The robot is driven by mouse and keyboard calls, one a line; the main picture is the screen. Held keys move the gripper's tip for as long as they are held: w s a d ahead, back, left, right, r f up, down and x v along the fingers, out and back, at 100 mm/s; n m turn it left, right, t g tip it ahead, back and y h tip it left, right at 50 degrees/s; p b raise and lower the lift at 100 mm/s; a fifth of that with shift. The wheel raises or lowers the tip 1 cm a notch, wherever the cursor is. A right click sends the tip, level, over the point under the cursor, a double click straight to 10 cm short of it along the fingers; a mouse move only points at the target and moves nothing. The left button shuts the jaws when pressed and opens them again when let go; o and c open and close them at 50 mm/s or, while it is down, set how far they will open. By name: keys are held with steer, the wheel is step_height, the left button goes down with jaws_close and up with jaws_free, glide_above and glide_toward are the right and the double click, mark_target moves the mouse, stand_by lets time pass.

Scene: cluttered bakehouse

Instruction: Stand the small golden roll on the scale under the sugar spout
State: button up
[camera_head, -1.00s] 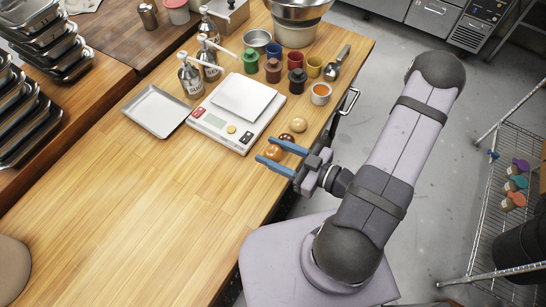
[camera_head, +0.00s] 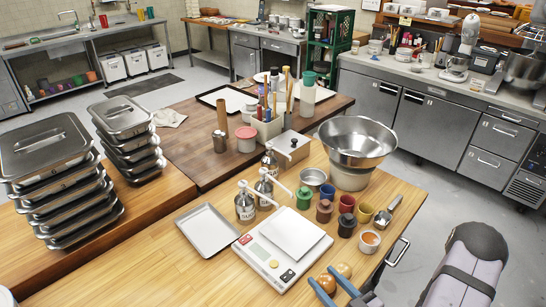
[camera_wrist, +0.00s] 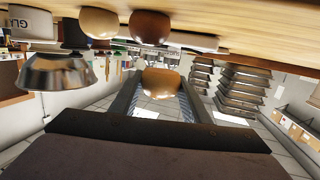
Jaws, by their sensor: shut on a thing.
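My gripper (camera_head: 322,277), with blue fingers, is at the bottom of the head view, shut on a glossy golden-brown roll (camera_head: 327,283). The wrist view shows this roll (camera_wrist: 162,82) between the two fingers. A paler golden roll (camera_head: 343,270) lies on the table just beyond; the wrist view shows it (camera_wrist: 98,22) beside a darker brown roll (camera_wrist: 150,27). The white scale (camera_head: 268,262) stands left of and beyond my gripper, its raised plate (camera_head: 295,236) empty. Pump bottles (camera_head: 245,207) (camera_head: 264,188) with white spouts stand at its far side; their labels are too small to read surely.
An empty tray (camera_head: 207,231) lies left. A large steel bowl (camera_head: 356,143) is behind. The wooden table (camera_head: 190,280) is clear at front left.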

steer(key=shift+w+d, duration=0.1)
steer(key=shift+w, duration=0.25)
steer(key=w+a+r+m+t+h+p, duration=0.1)
steer(key=w+a+r+m+h, duration=0.2)
steer(key=w, duration=0.4)
steer(key=w+a+r+m+h, duration=0.1)
steer(key=w+a+r+h, duration=0.1)
steer(key=w+a+r, duration=0.35)
steer(key=w+a+r+m+t+h+p, duration=0.15)
steer(key=w+r, duration=0.25)
steer(key=w, duration=0.5)
steer(key=s+a+f+m+g+h+b, duration=0.5)
steer(key=s+a+f+m+h+b, duration=0.45)
steer(key=s+a+h, duration=0.45)
steer(key=y+p, duration=0.1)
steer(key=y, duration=0.1)
glide_above(279, 231)
steer(key=shift+s+d+f+h, duration=0.1)
steer(key=shift+h, duration=0.15)
steer(key=shift+f+b, duration=1.25)
steer(key=shift+f, duration=0.5)
